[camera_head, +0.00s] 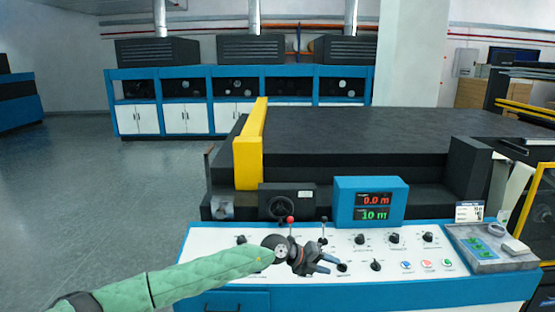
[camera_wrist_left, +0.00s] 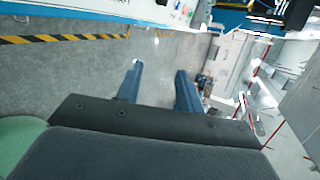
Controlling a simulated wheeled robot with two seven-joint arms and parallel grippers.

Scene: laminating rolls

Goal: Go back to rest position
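My left gripper (camera_head: 332,264) is in front of the white and blue control panel (camera_head: 205,240) of the laminating machine, with my green-sleeved arm coming in from the lower left. In the left wrist view the two blue fingers of the left gripper (camera_wrist_left: 158,82) stand apart with nothing between them. In the head view the gripper hides part of the panel's left half. A red-knobbed lever (camera_head: 291,220) and a black-knobbed lever (camera_head: 324,219) stand just behind it; I cannot tell whether it touches either. My right gripper is not in view.
A blue display (camera_head: 371,203) reads 0.0 m and 10 m. A grey tray (camera_head: 490,262) sits at the panel's right end. A yellow guard (camera_head: 248,150) stands behind the panel. Open floor (camera_head: 95,190) lies to the left. The wrist view shows floor with yellow-black tape (camera_wrist_left: 60,37).

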